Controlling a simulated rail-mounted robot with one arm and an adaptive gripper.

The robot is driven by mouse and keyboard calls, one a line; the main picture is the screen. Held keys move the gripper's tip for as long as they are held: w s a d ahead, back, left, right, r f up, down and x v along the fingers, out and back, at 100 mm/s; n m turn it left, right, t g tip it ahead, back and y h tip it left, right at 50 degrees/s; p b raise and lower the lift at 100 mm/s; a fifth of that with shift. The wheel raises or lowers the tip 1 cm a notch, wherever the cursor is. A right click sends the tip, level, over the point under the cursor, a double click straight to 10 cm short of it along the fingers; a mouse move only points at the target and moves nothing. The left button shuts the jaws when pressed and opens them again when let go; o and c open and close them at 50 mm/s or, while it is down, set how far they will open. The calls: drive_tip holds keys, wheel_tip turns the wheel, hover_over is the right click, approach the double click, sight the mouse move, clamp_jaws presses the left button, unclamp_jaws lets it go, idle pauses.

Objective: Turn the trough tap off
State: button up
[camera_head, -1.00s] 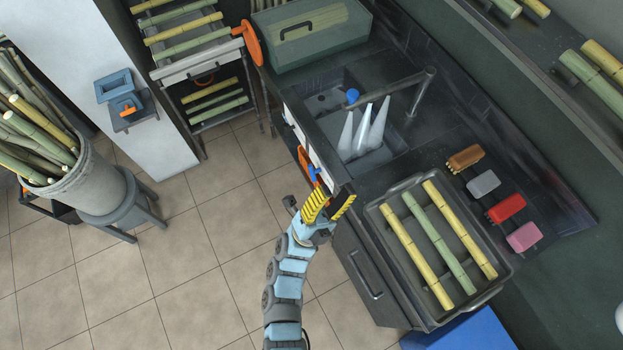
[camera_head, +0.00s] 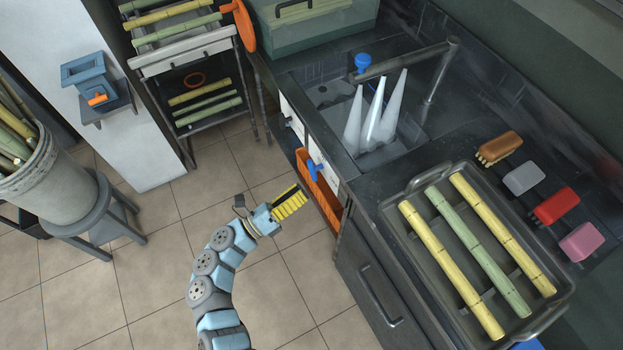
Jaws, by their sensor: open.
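A grey pipe (camera_head: 410,62) reaches over the trough (camera_head: 408,140) set in the dark counter. Three white cone-shaped streams (camera_head: 373,115), which look like running water, spread below the pipe. A blue knob (camera_head: 362,63) shows by the pipe's free end. I cannot tell which is the trough tap. My gripper (camera_head: 292,203), with yellow-and-black fingers, is open and empty over the floor, left of the counter front and apart from the handles.
A grey tray (camera_head: 412,262) with cane pieces, several brushes or blocks (camera_head: 523,178) and a green bin (camera_head: 312,35) occupy the counter.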

sight(312, 168)
drive_tip(key=w+a+f+m+y+b, duration=0.35)
drive_tip(key=a+f+b, duration=0.45)
drive_tip(key=a+f, duration=0.3)
drive_tip(key=shift+n, duration=0.45)
drive_tip(key=b+x, duration=0.1)
drive_tip(key=x, duration=0.5)
drive_tip(key=b+x, duration=0.1)
drive_tip(key=x, duration=0.5)
drive_tip(key=f+b+x, duration=0.1)
drive_tip(key=x, duration=0.5)
drive_tip(key=shift+d, duration=0.25)
